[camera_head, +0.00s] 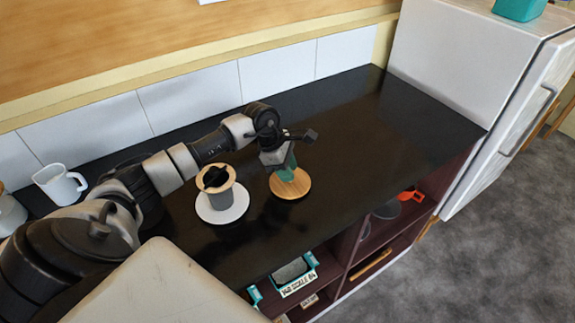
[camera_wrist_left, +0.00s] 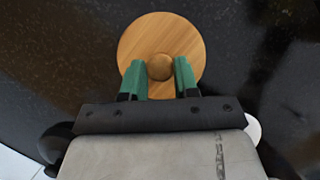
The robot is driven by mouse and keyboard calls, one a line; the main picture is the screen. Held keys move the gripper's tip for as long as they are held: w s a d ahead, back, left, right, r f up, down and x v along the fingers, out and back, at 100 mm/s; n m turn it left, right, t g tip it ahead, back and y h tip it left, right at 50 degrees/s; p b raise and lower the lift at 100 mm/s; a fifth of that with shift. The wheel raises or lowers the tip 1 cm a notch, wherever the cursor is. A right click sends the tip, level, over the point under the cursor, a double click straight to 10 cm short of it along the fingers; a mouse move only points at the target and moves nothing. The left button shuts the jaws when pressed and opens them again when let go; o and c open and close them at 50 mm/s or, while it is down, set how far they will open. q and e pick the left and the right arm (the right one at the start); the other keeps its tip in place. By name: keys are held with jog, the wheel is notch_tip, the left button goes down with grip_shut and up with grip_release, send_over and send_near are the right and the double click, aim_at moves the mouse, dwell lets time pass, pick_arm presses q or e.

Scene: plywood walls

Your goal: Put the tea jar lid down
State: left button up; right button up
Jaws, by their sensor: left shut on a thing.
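The tea jar lid (camera_head: 293,187) is a round wooden disc with a knob, at the middle of the black counter in the head view. In the left wrist view the lid (camera_wrist_left: 140,38) shows from above, its knob (camera_wrist_left: 160,67) between the green fingers. My left gripper (camera_head: 285,170) points down and is shut on the knob. The lid looks to be at or just above the counter surface; I cannot tell if it touches. My right gripper is not in view.
The black counter (camera_head: 380,130) is clear to the right of the lid, up to the white fridge (camera_head: 440,60). A white mug (camera_head: 60,184) stands at the far left.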

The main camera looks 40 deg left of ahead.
pick_arm(q)
jog(key=shift+f+b, duration=0.2)
jog(key=shift+b, duration=0.1)
jog(key=o, duration=0.9)
jog(key=shift+r, duration=0.1)
jog(key=shift+r+p, duration=0.25)
jog(key=shift+p, duration=0.1)
jog(key=b+v, duration=0.3)
jog(key=v, duration=0.8)
jog(key=shift+a+r, duration=0.15)
jog(key=shift+r, duration=0.2)
